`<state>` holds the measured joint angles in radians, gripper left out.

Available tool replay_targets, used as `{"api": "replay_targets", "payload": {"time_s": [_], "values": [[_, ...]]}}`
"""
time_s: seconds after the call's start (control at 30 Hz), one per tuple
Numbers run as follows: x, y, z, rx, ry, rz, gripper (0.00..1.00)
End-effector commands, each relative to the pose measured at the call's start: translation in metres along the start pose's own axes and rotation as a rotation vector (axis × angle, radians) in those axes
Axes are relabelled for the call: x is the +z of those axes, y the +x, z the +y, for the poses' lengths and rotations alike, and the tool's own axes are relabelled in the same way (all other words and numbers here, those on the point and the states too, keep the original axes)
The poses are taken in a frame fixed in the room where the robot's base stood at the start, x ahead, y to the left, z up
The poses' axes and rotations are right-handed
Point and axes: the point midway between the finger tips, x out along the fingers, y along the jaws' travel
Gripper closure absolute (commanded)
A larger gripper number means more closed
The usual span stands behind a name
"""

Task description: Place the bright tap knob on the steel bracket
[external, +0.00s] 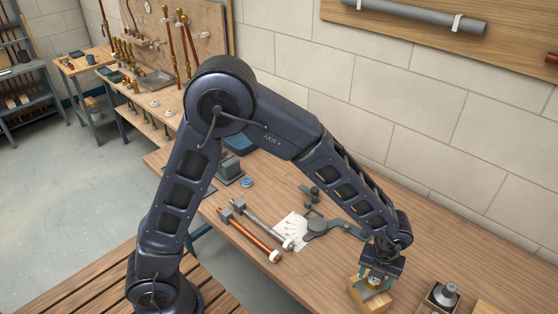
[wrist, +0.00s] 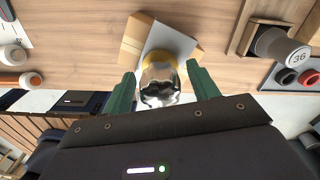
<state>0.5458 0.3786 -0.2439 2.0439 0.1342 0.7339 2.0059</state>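A shiny tap knob (wrist: 160,82), silvery with a yellow part, is between the two green fingers of my gripper (wrist: 162,78) in the wrist view. Narrow gaps show on both sides of it, so my gripper looks open around the knob. Beyond it, a grey metal plate (wrist: 172,40), perhaps the steel bracket, lies over a pale wooden block (wrist: 135,38). In the external view, my gripper (external: 377,277) points down over the wooden block (external: 371,298) near the table's front right. The knob's contact with what is under it is hidden.
A wooden holder (external: 433,301) with a grey cylinder (external: 446,291) stands right of the block. A dark jointed tool (external: 325,228), a white sheet (external: 290,229) and a copper pipe (external: 250,237) lie to the left. Bare tabletop (external: 470,262) shows behind the holder.

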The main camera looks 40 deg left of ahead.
Motion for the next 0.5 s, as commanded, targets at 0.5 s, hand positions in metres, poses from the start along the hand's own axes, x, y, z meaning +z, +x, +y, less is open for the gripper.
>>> {"api": "replay_targets", "payload": {"time_s": [0.5], "values": [[0.001,-0.030,0.000,-0.003,-0.001,-0.002,0.41]]}}
